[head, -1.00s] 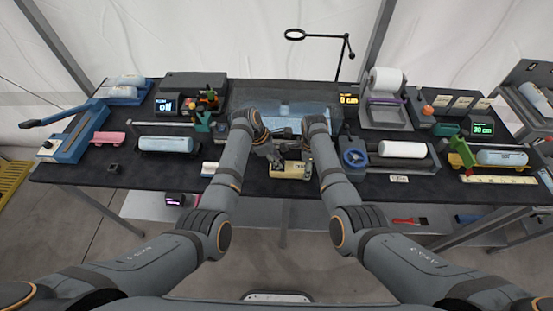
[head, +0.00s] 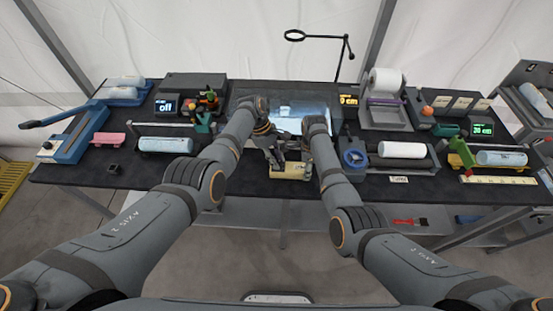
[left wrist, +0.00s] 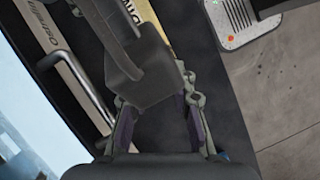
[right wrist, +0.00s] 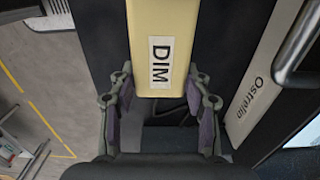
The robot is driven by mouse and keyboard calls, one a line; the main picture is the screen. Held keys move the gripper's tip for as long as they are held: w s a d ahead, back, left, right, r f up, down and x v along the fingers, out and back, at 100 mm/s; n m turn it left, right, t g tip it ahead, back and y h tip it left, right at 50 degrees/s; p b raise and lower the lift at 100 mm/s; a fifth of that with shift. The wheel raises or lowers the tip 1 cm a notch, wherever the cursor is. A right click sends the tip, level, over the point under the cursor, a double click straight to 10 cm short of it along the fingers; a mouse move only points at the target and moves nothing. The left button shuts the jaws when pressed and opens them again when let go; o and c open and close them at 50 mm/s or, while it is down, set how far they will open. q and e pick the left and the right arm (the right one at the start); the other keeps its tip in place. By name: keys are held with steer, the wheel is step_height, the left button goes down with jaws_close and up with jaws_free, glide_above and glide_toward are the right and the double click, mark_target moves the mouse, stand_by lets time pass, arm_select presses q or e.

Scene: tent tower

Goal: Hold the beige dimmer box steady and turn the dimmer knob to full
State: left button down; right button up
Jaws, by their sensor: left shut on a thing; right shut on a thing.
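The beige dimmer box (head: 289,173) sits near the front middle of the table. My right gripper (head: 306,157) is at its right end. In the right wrist view the box (right wrist: 158,25) has a DIM label, and its end lies between the fingers of my right gripper (right wrist: 163,100), shut on it. My left gripper (head: 277,158) is at the box's left part. In the left wrist view the fingers of my left gripper (left wrist: 162,108) are shut about a dark grey knob (left wrist: 143,70), which partly covers the box (left wrist: 150,14). The knob's pointer and scale are hidden.
A light panel (head: 300,111) glows pale blue behind the box, partly hidden by my arms. A blue handwheel (head: 354,157) stands close to the right of my right arm. A pale roll on a stand (head: 166,145) is to the left. Dark table shows in front of the box.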

arm_select(q)
steer(key=shift+m, duration=0.4)
steer(key=c, duration=1.1)
jaws_free()
steer(key=v, duration=1.2)
steer(key=shift+w+d, duration=0.1)
